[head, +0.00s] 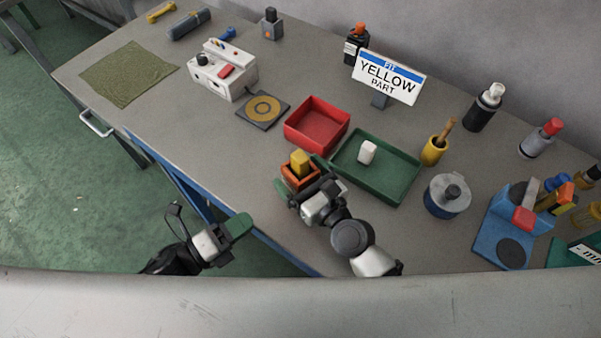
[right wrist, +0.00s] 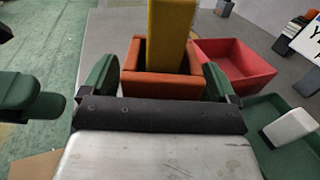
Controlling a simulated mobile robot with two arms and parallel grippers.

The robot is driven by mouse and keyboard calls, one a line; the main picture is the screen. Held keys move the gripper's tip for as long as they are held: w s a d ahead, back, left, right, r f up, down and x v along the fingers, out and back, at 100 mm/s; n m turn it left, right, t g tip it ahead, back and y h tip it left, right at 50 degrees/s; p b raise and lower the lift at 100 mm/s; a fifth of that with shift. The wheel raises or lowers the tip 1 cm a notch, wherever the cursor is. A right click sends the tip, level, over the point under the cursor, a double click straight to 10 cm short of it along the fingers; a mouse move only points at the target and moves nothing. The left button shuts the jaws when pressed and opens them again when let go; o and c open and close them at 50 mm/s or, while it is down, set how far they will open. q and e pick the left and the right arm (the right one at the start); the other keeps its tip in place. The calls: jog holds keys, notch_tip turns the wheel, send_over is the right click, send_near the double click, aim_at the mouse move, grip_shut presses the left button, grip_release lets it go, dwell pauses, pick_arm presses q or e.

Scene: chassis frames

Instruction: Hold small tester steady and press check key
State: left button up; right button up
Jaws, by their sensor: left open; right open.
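A white box (head: 223,72) with dark knobs and a red key (head: 225,71) stands at the back left of the bench in the head view; it looks like the tester. A small grey box with an orange button (head: 270,24) stands behind it. My right gripper (head: 301,180) is open at the bench's front edge, its green fingers either side of an orange open box (right wrist: 155,84) holding a yellow block (right wrist: 170,35). I cannot tell whether they touch it. My left gripper (head: 208,222) is open and empty, off the bench's front edge, far from the white box.
A red tray (head: 318,142) and a green tray (head: 400,189) with a white block (head: 367,152) lie beyond my right gripper. A round-marked pad (head: 245,119) lies before the white box. A sign (head: 388,78), bottles and a blue stand (head: 483,250) fill the right.

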jog(key=c, duration=1.1)
pick_arm(q)
jog(key=shift+c, duration=0.3)
grip_shut()
dwell(1.6)
